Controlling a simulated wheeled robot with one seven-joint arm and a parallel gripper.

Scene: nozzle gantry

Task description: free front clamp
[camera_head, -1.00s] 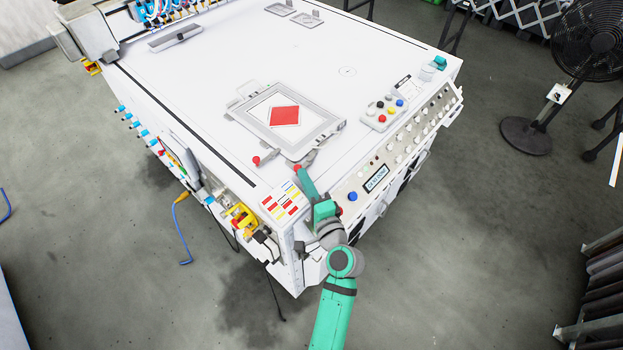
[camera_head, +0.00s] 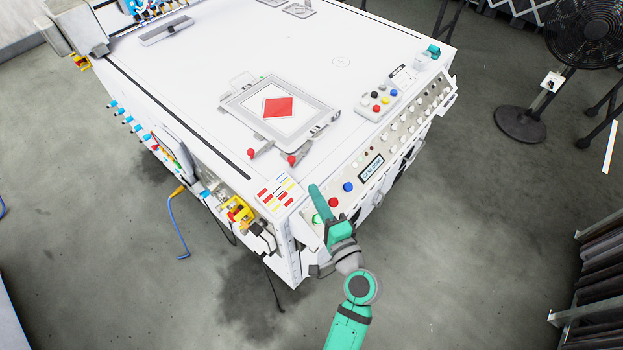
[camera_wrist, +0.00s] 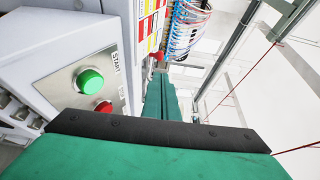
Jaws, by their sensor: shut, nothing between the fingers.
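Two clamps with red-tipped handles sit along the near edge of the grey framed plate (camera_head: 316,131) with the red diamond. The left clamp (camera_head: 252,153) is at the plate's near-left corner. The right clamp (camera_head: 293,159) is closer to my gripper, its grey lever pointing up and right toward the plate. I cannot tell if either presses on the frame. My gripper (camera_head: 316,190) is shut and empty, over the machine's near corner by the panel, apart from both clamps. In the wrist view my gripper's fingers (camera_wrist: 163,82) are together, with a small red knob (camera_wrist: 160,57) beyond their tips.
A green start button (camera_wrist: 90,81) and a red button (camera_wrist: 103,107) are close beside my gripper on the front panel. A blue button (camera_head: 348,187) and several knobs continue along it. A button box (camera_head: 380,100) stands on the white top, which is mostly clear.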

